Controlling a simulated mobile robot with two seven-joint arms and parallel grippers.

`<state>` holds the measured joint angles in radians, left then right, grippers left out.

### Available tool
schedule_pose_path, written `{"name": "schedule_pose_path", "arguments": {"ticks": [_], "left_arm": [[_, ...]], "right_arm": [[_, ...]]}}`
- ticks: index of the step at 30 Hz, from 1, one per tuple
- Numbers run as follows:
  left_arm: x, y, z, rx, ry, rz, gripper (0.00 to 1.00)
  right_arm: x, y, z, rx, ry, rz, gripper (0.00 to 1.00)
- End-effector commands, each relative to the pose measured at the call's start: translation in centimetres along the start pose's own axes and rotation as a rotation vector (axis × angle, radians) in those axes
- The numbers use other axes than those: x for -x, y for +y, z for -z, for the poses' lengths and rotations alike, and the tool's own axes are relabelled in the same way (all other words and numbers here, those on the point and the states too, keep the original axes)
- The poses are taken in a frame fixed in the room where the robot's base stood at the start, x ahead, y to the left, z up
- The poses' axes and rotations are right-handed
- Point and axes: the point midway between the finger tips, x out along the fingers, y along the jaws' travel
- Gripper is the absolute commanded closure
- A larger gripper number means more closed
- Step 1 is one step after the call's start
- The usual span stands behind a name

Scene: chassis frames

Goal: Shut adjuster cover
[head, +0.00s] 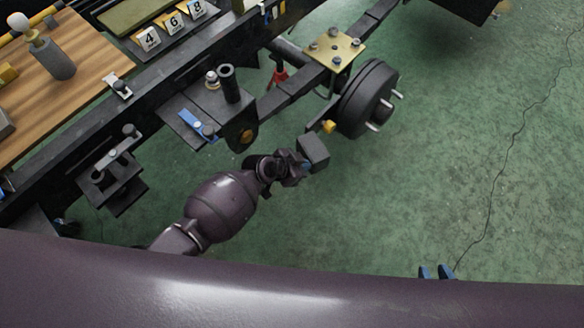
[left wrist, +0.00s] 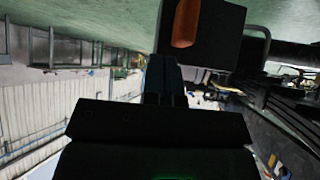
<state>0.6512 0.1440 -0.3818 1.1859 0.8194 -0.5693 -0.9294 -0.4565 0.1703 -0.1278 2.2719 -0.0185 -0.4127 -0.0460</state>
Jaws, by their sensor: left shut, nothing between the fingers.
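The adjuster cover cannot be picked out with certainty. A dark grey box-shaped part (head: 313,152) sits at the end of my left arm in the head view, beside the brake drum (head: 366,98). A small yellow piece (head: 328,126) shows between it and the drum. In the left wrist view a black block (left wrist: 222,38) with an orange insert (left wrist: 186,22) lies just past the fingertips; contact is unclear. My left gripper (left wrist: 165,75) is shut and empty; its fingers are mostly hidden in the head view. My right gripper (head: 435,271) shows two blue fingertips, apart and empty.
The dark chassis rail (head: 160,105) runs diagonally, with a brass-coloured plate (head: 334,49) above the axle. A blue clamp (head: 195,122) and brackets are fixed along it. A wooden bench (head: 85,50) stands at left. The green floor (head: 460,140) at right is open.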

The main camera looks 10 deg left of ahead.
Motion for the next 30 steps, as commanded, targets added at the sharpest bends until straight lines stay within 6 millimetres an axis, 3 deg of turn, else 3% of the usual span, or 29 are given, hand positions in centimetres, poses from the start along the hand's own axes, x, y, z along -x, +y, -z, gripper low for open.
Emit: {"name": "schedule_pose_path", "arguments": {"ticks": [30], "left_arm": [[-0.78,0.34,0.67,0.028,-0.001,0.029,1.0]], "right_arm": [[0.23,0.05,-0.48,-0.005,-0.012,0.0,0.71]]}}
